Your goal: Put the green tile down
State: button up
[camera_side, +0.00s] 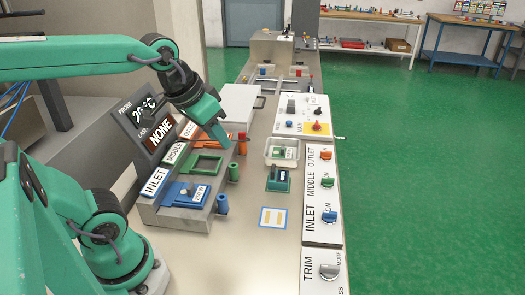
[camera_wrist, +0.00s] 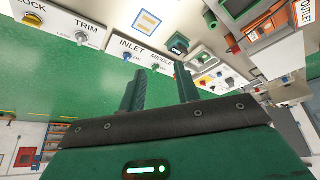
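A green tile (camera_side: 278,184) with a knob and a white label rests on the bench, to the right of the stations, below a white tray. In the wrist view, a green tile (camera_wrist: 177,46) shows beyond my fingers, clear of them. My gripper (camera_side: 220,142) hangs above the stations, up and left of that tile. In the wrist view my gripper (camera_wrist: 160,85) has its two fingers apart with nothing visible between them. The middle station (camera_side: 205,165) is an empty-looking green frame. The inlet station holds a blue tile (camera_side: 180,192) with a knob and label.
The white tray (camera_side: 270,160) holds a small green-and-white piece. A blue-bordered card (camera_side: 272,217) lies in front. A blue post (camera_side: 222,204) and a green post (camera_side: 234,172) stand beside the stations. A control panel (camera_side: 322,215) runs along the right edge. Bare bench lies at the front.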

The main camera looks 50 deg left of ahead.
jog(key=shift+m+t, duration=0.3)
jog(key=shift+m, duration=0.1)
jog(key=shift+s+d+f, duration=0.2)
jog(key=shift+s+f, duration=0.4)
jog(key=shift+s, duration=0.25)
jog(key=shift+s+d+f, duration=0.15)
jog(key=shift+s+f, duration=0.4)
jog(key=shift+s, duration=0.3)
